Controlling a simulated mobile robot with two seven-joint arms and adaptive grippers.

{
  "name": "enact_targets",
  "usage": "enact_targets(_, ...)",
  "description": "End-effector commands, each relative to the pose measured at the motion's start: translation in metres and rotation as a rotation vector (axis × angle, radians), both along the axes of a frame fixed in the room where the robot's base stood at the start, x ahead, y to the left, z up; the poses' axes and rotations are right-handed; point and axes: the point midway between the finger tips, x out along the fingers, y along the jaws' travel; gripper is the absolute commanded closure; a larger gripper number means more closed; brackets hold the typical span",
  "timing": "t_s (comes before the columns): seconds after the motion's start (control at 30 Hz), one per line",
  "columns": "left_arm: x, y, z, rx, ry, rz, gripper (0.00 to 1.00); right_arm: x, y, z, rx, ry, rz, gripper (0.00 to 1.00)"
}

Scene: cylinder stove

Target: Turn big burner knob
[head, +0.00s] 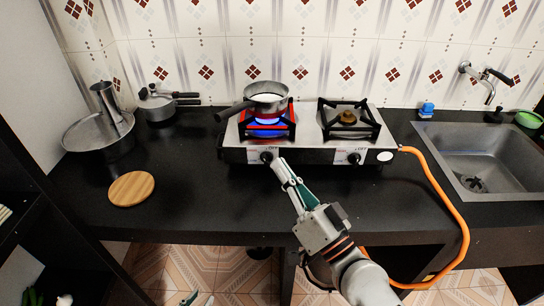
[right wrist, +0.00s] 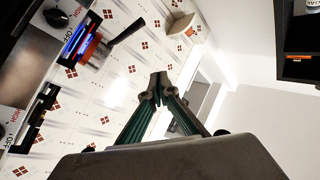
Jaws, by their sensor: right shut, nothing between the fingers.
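The stove (head: 310,152) has two black knobs on its front panel. The left knob (head: 266,157) sits below the lit left burner (head: 268,128), which shows blue flame and red glow. The right knob (head: 354,158) sits below the unlit right burner (head: 348,118). My right gripper (head: 281,163) is shut and empty just right of the left knob; contact cannot be told. In the right wrist view its fingertips (right wrist: 158,86) meet, and the left knob (right wrist: 57,18) shows at upper left, apart from them. My left gripper (head: 199,298) shows only as separated fingertips at the bottom edge.
A saucepan (head: 266,97) stands on the lit burner, its handle pointing left. An orange hose (head: 452,205) runs from the stove's right side. A round wooden board (head: 131,188), pots (head: 157,106) and a sink (head: 475,150) flank the stove. The counter front is mostly clear.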

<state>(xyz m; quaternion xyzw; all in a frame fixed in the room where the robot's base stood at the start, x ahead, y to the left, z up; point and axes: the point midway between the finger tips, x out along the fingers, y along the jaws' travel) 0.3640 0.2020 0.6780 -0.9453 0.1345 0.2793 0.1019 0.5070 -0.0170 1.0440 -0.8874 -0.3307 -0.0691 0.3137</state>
Motion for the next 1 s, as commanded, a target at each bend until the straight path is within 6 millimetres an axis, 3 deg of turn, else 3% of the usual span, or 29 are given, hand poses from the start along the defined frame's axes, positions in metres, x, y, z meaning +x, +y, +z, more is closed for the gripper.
enact_targets(0.1,-0.001,0.000,0.000,-0.001,0.001,0.001,0.75,0.034,-0.012,-0.009,0.188,0.138,-0.065,1.00)
enact_targets(0.23,-0.001,0.000,0.000,-0.001,0.001,0.001,0.75,0.067,-0.026,-0.046,0.317,0.333,-0.156,1.00)
enact_targets(0.4,-0.001,0.000,0.000,-0.001,0.001,0.001,0.75,0.087,-0.035,-0.098,0.383,0.544,-0.252,1.00)
enact_targets(0.5,0.000,0.000,0.000,-0.001,0.001,0.001,0.75,0.090,-0.037,-0.116,0.392,0.611,-0.281,1.00)
enact_targets(0.77,-0.001,0.000,-0.002,-0.002,0.002,0.000,0.75,0.111,-0.033,-0.125,0.398,0.636,-0.294,1.00)
enact_targets(1.0,-0.001,0.000,-0.010,-0.001,0.003,0.001,0.75,0.156,-0.023,-0.129,0.399,0.634,-0.294,1.00)
